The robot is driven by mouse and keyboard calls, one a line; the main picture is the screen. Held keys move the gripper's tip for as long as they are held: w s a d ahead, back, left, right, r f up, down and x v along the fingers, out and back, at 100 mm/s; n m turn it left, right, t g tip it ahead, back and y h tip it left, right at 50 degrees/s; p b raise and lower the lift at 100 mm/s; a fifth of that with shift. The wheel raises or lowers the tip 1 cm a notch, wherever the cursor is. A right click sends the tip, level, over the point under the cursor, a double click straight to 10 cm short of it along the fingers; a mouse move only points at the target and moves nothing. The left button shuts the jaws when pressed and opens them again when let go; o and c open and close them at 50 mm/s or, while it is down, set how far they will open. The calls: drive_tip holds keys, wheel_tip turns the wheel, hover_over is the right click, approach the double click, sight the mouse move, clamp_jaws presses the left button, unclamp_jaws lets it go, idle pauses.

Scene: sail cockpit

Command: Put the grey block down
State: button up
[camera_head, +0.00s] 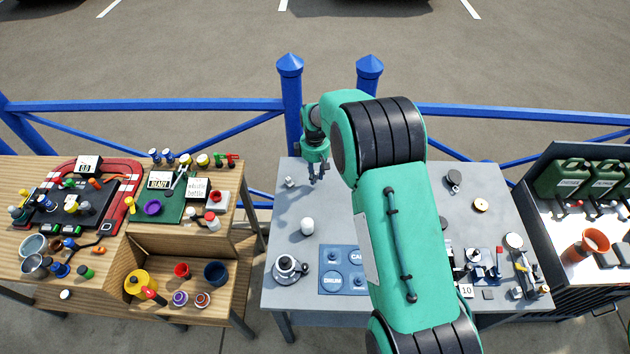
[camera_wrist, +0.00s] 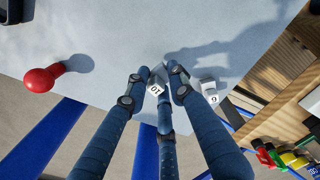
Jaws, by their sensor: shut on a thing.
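My gripper (camera_head: 318,180) hangs over the far left part of the grey table (camera_head: 285,220), left of my arm. In the wrist view its dark blue fingers (camera_wrist: 163,76) close on a small pale grey block (camera_wrist: 156,90) with a dark number on one face. The fingers cover part of this block, and I cannot make it out in the head view. The wrist view does not show clearly how high it is above the table top.
Another pale numbered block (camera_wrist: 209,95) stands close by; it also shows in the head view (camera_head: 290,182). A red knob-shaped thing (camera_wrist: 40,79) lies across the table. A white rounded thing (camera_head: 307,226) stands nearer. Blue railing posts (camera_head: 290,100) rise behind the table.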

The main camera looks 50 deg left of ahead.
idle(0.3)
drive_tip(key=shift+f, duration=1.75)
drive_tip(key=shift+f, duration=0.2)
drive_tip(key=o, duration=1.1)
drive_tip(key=shift+c, duration=0.2)
drive_tip(key=shift+r, duration=0.15)
wheel_tip(320, 180, up, 12)
drive_tip(key=shift+r, duration=0.1)
